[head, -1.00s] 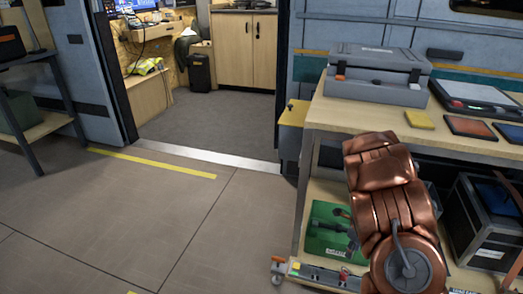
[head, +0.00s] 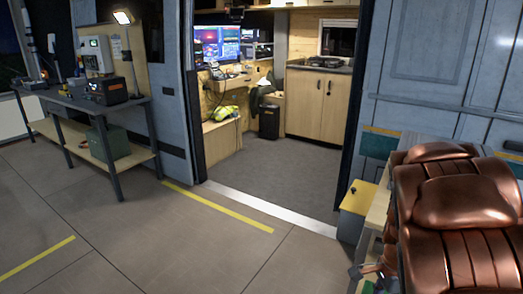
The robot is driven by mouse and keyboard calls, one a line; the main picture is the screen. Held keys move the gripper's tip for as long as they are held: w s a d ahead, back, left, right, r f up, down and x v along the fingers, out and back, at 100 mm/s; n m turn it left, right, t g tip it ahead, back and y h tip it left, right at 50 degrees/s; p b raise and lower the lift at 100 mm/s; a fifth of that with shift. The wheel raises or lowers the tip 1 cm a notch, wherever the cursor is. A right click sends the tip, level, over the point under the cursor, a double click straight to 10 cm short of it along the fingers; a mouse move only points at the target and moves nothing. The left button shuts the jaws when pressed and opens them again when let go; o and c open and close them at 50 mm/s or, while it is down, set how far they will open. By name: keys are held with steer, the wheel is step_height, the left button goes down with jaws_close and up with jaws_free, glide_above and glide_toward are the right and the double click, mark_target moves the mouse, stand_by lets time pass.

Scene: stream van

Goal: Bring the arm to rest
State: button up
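An open doorway with a metal sill (head: 270,209) leads into a room with a wooden cabinet (head: 320,104) and monitors (head: 217,43). A grey workbench (head: 75,105) with equipment stands at the left. The floor (head: 150,235) in front is clear.

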steer(key=s+a+r+n+p, duration=0.4)
steer(key=s+r+n+p, duration=0.2)
steer(key=r, duration=0.3)
steer(key=s+a+r+n+p, duration=0.5)
steer(key=s+r+n, duration=0.1)
steer(key=r, duration=0.3)
steer(key=s+a+r+n+g+p, duration=0.1)
steer(key=s+a+r+n+p, duration=0.4)
steer(key=r, duration=0.5)
steer(key=shift+s+a+n+p, duration=0.2)
steer(key=shift+s+n+p, duration=0.2)
steer(key=shift+s+p, duration=0.6)
steer(key=shift+s+d, duration=0.1)
steer(key=shift+s, duration=0.05)
